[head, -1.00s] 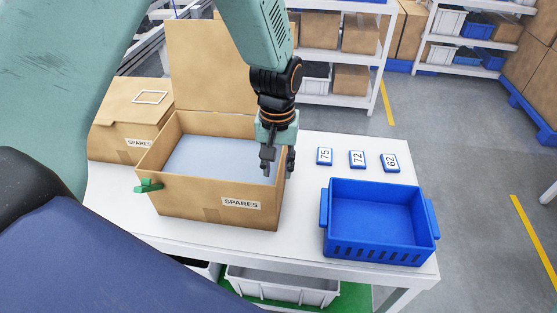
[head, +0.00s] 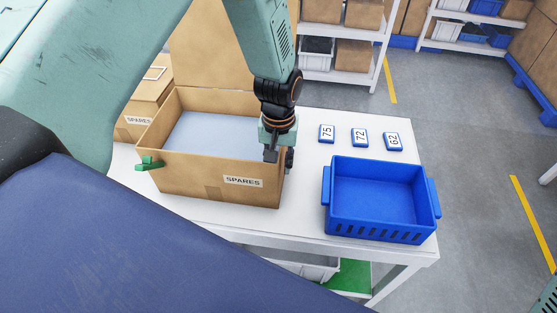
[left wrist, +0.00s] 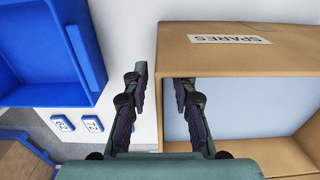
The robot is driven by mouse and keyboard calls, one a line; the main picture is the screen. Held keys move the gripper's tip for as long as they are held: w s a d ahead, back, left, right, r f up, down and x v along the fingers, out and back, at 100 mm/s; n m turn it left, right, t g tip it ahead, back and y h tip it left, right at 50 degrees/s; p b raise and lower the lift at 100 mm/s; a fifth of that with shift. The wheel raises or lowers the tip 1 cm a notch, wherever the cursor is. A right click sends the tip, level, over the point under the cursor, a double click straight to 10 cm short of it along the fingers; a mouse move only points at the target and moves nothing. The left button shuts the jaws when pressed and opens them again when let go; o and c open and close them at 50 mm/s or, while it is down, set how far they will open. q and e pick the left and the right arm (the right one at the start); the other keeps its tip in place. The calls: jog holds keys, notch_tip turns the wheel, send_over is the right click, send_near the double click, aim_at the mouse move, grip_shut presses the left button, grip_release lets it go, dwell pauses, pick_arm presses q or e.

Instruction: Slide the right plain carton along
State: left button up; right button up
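The right carton (head: 215,185) is brown, open-topped and labelled SPARES, with its back flap raised. It stands on the white table, and a flat pale grey-blue surface shows inside it. It also fills the right of the left wrist view (left wrist: 240,55). My left gripper (head: 279,156) points down at the carton's right wall. In the left wrist view its fingers (left wrist: 160,82) are apart, one inside the carton and one outside, with the wall between them. I see no clear contact. My right gripper is out of view.
A second SPARES carton (head: 140,103) stands close on the left. A green piece (head: 149,163) sits at the right carton's left wall. A blue crate (head: 380,220) and number tags 75 (head: 327,134), 72 (head: 360,138) and 62 (head: 393,141) are to the right. Bare white table (head: 303,185) lies between carton and crate.

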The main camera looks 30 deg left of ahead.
pick_arm(q)
jog(key=shift+s+d+r, duration=0.15)
jog(key=shift+s+d, duration=0.05)
jog(key=shift+s, duration=0.05)
jog(key=c, duration=0.3)
jog(key=shift+c, duration=0.7)
jog(key=shift+w+a, duration=0.1)
jog(key=shift+a, duration=0.05)
grip_shut()
